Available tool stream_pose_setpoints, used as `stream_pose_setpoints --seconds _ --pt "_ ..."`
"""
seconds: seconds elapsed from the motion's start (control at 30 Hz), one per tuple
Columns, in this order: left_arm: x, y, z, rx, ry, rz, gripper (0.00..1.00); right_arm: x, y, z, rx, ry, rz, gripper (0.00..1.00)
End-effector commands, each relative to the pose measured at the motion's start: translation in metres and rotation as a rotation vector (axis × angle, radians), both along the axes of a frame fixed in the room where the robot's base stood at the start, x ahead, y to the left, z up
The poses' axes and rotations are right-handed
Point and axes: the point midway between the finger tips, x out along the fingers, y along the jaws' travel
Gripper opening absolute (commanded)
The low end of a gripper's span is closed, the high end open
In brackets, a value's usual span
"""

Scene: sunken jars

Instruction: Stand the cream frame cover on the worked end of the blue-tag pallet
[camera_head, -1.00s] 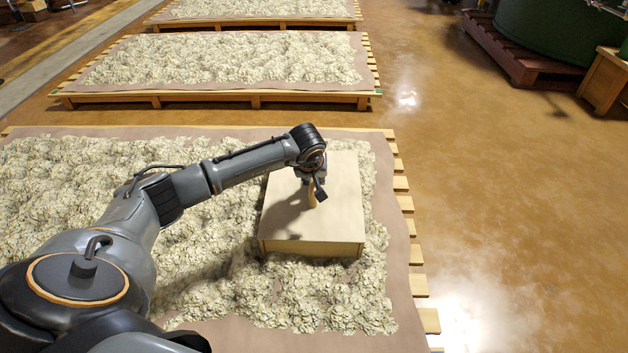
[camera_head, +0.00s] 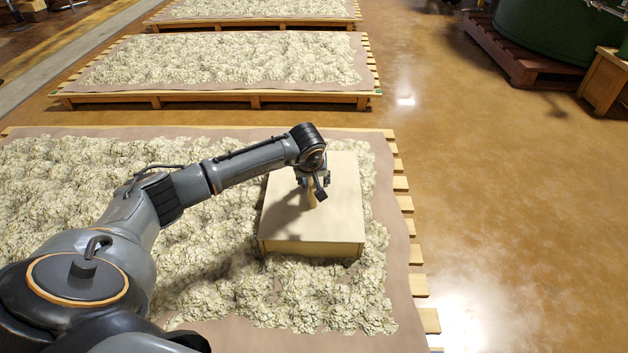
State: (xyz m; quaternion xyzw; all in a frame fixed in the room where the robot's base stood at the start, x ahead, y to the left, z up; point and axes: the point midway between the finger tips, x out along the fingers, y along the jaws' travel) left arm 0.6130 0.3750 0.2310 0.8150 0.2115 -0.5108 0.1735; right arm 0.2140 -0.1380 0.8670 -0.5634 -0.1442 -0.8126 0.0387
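The cream frame cover (camera_head: 337,218) is a shallow box with a flat top and a small wooden knob (camera_head: 311,192). It sits among pale, crumpled flakes on the near slatted pallet (camera_head: 418,286), toward its right end. My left gripper (camera_head: 314,190) is over the cover's top, at the knob. Its fingers are small here and partly hidden by the wrist, so I cannot tell whether they are shut on the knob. My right gripper is not in view.
A second loaded pallet (camera_head: 366,102) stands behind, and a third (camera_head: 352,24) beyond it. The glossy brown floor (camera_head: 500,200) is clear to the right. A green tank (camera_head: 560,35) on a dark red base and a wooden crate (camera_head: 606,82) stand at the back right.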

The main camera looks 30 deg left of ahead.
Motion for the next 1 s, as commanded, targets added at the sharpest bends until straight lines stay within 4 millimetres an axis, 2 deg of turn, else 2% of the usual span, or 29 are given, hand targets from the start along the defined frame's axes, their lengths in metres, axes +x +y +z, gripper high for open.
stream_pose_setpoints --seconds 0.13,0.27,0.7,0.83,1.0 --pt "-0.002 0.0 -0.002 0.001 0.005 0.0 0.45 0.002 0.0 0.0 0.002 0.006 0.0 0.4" --pt "-0.004 -0.001 0.007 0.001 0.002 0.0 0.45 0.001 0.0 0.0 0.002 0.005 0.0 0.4" --pt "-0.037 -0.015 0.086 0.002 -0.002 -0.001 0.45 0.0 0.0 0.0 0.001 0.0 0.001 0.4" --pt "-0.043 -0.018 0.101 0.001 -0.001 -0.001 0.45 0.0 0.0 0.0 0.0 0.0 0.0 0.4" --pt "-0.047 -0.02 0.108 -0.001 0.001 0.0 0.45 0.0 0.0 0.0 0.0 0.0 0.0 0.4"
